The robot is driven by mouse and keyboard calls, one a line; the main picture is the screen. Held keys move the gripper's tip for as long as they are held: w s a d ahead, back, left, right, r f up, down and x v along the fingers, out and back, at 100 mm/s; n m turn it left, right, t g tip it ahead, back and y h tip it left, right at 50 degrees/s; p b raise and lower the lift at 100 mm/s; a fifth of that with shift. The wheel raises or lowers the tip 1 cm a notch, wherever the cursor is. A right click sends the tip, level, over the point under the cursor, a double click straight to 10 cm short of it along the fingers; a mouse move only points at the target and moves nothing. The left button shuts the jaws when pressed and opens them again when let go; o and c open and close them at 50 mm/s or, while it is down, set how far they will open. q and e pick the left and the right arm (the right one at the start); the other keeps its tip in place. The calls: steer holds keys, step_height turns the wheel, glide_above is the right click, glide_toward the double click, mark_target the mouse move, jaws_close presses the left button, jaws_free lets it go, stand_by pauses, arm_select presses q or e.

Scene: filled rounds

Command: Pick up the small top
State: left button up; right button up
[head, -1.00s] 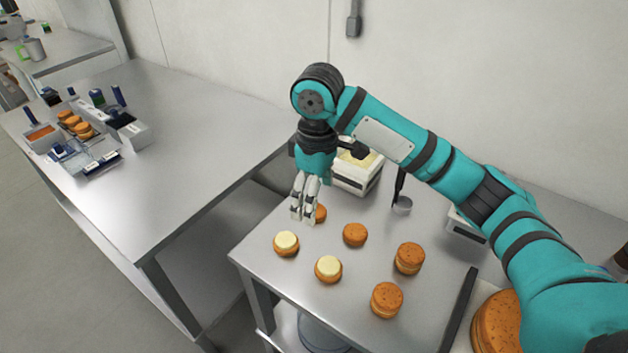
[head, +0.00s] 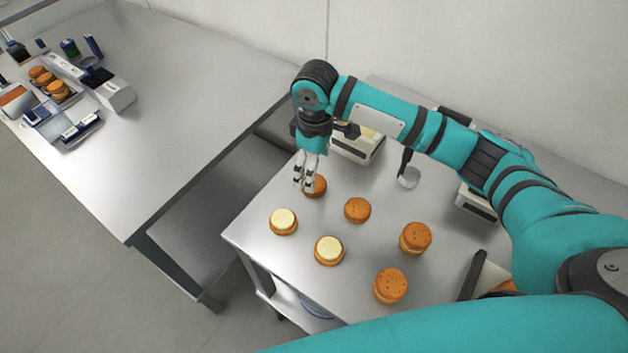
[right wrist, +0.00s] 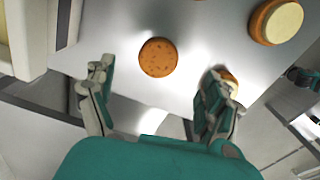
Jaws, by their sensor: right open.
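Two plain orange-brown tops lie on the steel table. One top (head: 317,187), seemingly the slightly smaller, is beside my right gripper's fingertips, partly covered by them; the other top (head: 357,209) lies to its right. My right gripper (head: 304,184) points down, open and empty, above the table. In the right wrist view the nearer top (right wrist: 158,57) lies ahead of the gap between the open fingers (right wrist: 157,95), apart from both. Two bases with pale filling, one at the left (head: 284,221) and one nearer (head: 329,249), lie in front. My left gripper is out of view.
Two filled rounds (head: 415,239) (head: 391,285) stand at the right of the table (head: 262,236). A white box (head: 357,147) and a small round metal piece (head: 409,178) are at the back. Another table (head: 190,130) at left holds trays and more rounds.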

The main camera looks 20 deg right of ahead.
mark_target(321, 184)
steer(key=shift+f, duration=0.5)
steer(key=shift+f+p, duration=0.3)
steer(key=shift+f, duration=0.05)
step_height(321, 184, down, 4)
steer(key=shift+w+r+p, duration=0.1)
steer(key=shift+p, duration=0.5)
steer(key=shift+f, duration=0.35)
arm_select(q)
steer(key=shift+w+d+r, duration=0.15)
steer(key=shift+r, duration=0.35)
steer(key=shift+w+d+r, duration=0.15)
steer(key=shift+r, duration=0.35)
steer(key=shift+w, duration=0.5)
arm_select(e)
steer(key=c, duration=0.9)
